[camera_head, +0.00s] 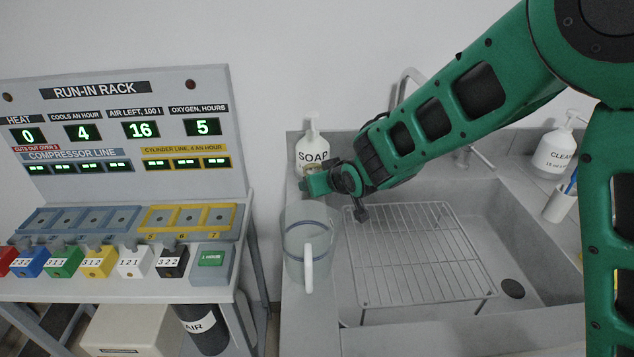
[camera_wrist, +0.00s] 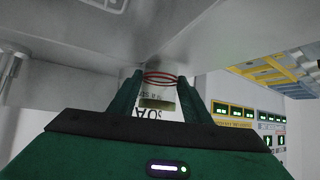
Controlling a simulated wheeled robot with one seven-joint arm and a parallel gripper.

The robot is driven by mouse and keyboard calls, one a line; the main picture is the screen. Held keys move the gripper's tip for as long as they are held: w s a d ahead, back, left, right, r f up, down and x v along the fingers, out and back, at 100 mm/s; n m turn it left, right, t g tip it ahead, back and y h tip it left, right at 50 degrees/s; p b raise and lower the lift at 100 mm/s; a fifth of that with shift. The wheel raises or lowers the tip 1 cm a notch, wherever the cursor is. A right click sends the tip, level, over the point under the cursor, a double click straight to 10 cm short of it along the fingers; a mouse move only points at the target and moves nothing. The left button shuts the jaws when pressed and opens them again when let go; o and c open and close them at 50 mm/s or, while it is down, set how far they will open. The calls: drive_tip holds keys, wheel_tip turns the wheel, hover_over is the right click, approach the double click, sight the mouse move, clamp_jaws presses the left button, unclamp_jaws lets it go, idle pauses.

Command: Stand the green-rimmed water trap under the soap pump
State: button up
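The white soap pump (camera_head: 312,150) stands on the counter at the sink's back left corner. Its SOAP label (camera_wrist: 150,112) shows upside down beyond my fingers in the wrist view. My gripper (camera_head: 306,186) is low in front of the pump. In the wrist view my gripper (camera_wrist: 160,84) has its two fingers apart, with red rings (camera_wrist: 160,77) between the tips. They look like the rim of a small clear piece; I cannot tell whether the fingers hold it. I make out no green-rimmed water trap in either view.
A clear jug (camera_head: 307,245) with a handle stands on the counter in front of the pump. A wire rack (camera_head: 415,255) lies in the sink. The run-in rack (camera_head: 120,140) stands left with several coloured numbered blocks. A second bottle (camera_head: 553,153) is at right.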

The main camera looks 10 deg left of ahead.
drive_tip(key=shift+o, duration=0.9)
drive_tip(key=shift+r, duration=0.1)
drive_tip(key=shift+r, duration=0.1)
drive_tip(key=v, duration=1.2)
